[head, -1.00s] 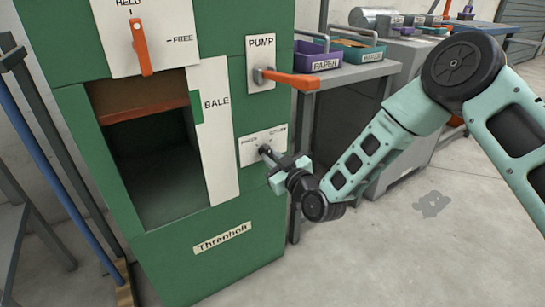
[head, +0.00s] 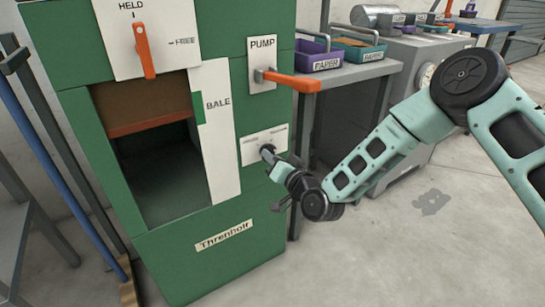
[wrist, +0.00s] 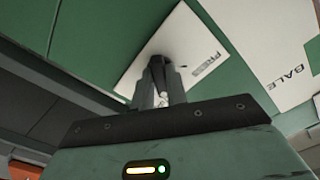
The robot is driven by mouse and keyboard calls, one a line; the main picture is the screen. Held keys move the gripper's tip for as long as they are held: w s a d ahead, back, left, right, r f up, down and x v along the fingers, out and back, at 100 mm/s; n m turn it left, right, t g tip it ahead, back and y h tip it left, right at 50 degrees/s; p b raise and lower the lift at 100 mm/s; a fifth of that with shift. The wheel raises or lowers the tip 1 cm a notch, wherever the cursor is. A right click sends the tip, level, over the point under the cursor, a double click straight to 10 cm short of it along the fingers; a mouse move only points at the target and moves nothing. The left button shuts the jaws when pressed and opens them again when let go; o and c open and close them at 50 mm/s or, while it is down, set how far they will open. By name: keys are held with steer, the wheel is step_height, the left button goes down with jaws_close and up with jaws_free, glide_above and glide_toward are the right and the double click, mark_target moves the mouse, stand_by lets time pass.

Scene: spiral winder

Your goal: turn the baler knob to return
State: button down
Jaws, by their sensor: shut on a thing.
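The baler knob (head: 267,149) is a small dark knob on a white plate (head: 252,147) low on the right of the green baler (head: 215,262). The plate has a label at each side; the left one reads PRESS in the wrist view (wrist: 206,63). My gripper (head: 275,160) reaches the knob from the lower right and is shut on it. In the wrist view my fingers (wrist: 160,85) close around the knob, which they mostly hide, and the plate looks strongly tilted. The knob's exact pointing direction is hidden.
An orange pump handle (head: 292,80) sticks out just above the knob. An orange lever (head: 144,50) points up towards HELD. A brown plate with an orange lower edge (head: 150,127) hangs in the baler opening.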

steer(key=shift+m, duration=0.7)
steer(key=c, duration=1.4)
jaws_free()
steer(key=p+v, duration=0.3)
steer(key=v, duration=1.4)
steer(key=shift+s+d, duration=0.2)
